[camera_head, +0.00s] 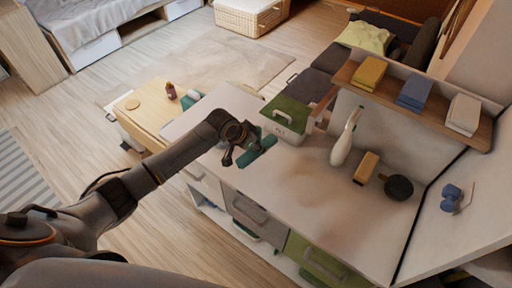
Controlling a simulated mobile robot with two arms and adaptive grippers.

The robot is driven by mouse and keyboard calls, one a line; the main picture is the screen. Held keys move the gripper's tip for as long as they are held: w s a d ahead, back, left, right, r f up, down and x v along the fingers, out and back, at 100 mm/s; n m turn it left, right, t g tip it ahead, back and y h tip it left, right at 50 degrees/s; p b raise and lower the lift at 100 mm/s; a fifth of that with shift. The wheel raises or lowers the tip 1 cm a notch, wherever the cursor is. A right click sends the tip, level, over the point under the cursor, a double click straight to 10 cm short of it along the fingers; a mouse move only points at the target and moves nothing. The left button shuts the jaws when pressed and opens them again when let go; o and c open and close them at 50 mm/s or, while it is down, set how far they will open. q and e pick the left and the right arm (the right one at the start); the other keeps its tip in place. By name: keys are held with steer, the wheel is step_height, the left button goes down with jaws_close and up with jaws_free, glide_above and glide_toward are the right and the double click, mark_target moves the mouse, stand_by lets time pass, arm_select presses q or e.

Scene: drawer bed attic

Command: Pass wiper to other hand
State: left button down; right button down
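My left arm reaches in from the left, and its gripper (238,154) is over the left part of the white counter. A dark teal piece (263,150) lies or is held right beside the fingers, partly hidden by the gripper; it may be the wiper, but I cannot tell for sure. Whether the fingers close on it is too small to tell. My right gripper is not in view.
A green-topped white box (287,121), a white bottle (345,142), a tan block (366,168) and a round black object (398,187) stand on the counter (310,195). A shelf (425,110) with folded cloths hangs above. The counter's front middle is clear.

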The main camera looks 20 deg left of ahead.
arm_select(q)
steer(key=shift+w+f, duration=0.15)
steer(key=shift+w, duration=0.15)
steer(key=shift+s, duration=0.15)
